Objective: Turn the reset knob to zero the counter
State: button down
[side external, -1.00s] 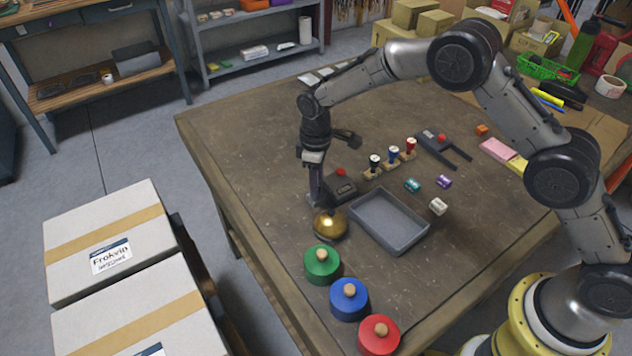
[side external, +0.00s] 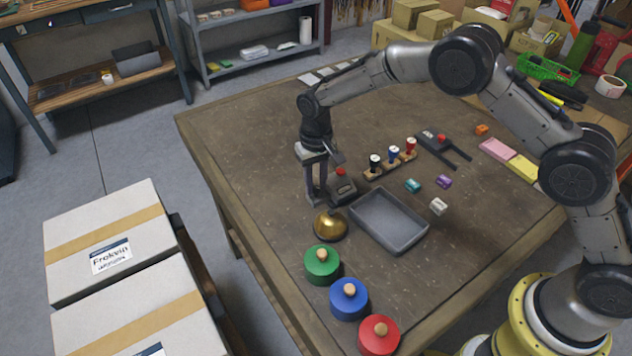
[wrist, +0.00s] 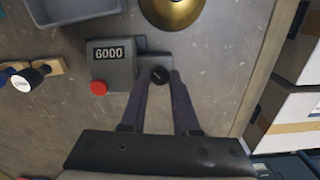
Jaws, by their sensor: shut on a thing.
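The grey counter (wrist: 112,62) sits on the table with its display reading 6000 and a red button (wrist: 99,88) at one corner. It also shows in the side view (side external: 342,188). The small black reset knob (wrist: 159,74) sticks out from the counter's side. My gripper (wrist: 160,80) points down at it, with one finger on each side, shut on the knob. In the side view my gripper (side external: 318,198) stands at the counter's left side, and the knob is hidden there behind the fingers.
A brass bell (side external: 331,225) stands close by in front of the counter, and a grey tray (side external: 375,248) to its right. Stamps in a wooden rack (side external: 372,174) stand behind right. Green, blue and red lidded pots (side external: 322,264) line the near table edge.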

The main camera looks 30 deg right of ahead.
aim_at(316, 186)
jog(key=m, duration=0.3)
jog(key=shift+m, duration=0.3)
jog(key=shift+r+m, duration=0.1)
jog(key=shift+m, duration=1.7)
jog(key=c, duration=0.9)
grip_release()
notch_tip(316, 186, up, 14)
jog(key=shift+f, duration=0.1)
jog(key=shift+d, duration=0.1)
